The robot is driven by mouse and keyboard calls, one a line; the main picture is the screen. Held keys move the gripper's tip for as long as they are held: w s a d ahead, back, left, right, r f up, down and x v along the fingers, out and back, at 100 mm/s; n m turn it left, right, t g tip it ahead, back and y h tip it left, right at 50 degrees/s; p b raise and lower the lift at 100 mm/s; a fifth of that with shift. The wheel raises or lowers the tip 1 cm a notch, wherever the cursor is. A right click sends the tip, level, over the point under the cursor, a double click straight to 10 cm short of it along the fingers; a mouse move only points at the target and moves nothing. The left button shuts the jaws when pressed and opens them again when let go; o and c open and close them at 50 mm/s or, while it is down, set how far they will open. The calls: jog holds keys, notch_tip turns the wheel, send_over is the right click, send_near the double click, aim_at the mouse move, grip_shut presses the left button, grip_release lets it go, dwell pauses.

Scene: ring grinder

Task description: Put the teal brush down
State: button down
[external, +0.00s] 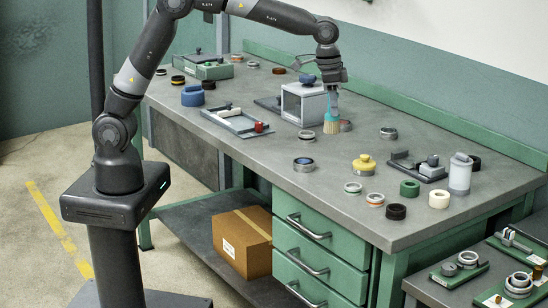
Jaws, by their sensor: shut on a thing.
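The teal brush (331,117) hangs upright below my gripper (332,88), bristles down. It has a teal body and tan bristles at its lower end. My gripper is shut on the brush's upper part, which the fingers partly hide. The bristle tip is at or just above the grey workbench top (260,205); I cannot tell whether it touches.
Near the brush are a tray with rollers (236,122), a dark ring (304,165) and a grey ring (388,134). Bare bench lies in front of the brush.

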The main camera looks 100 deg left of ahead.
jog(key=s+a, duration=0.5)
jog(key=shift+w+a+f, duration=0.3)
jog(key=shift+a+f, duration=1.45)
jog(key=shift+f, duration=0.15)
jog(key=shift+w+a+f, duration=0.35)
jog(key=shift+a+f, duration=1.45)
jog(key=shift+f, duration=0.1)
jog(key=shift+w+a+f, duration=0.3)
jog(key=shift+a+f, duration=1.45)
jog(key=shift+f, duration=0.15)
jog(key=shift+f, duration=0.15)
jog(key=c, duration=1.2)
grip_release()
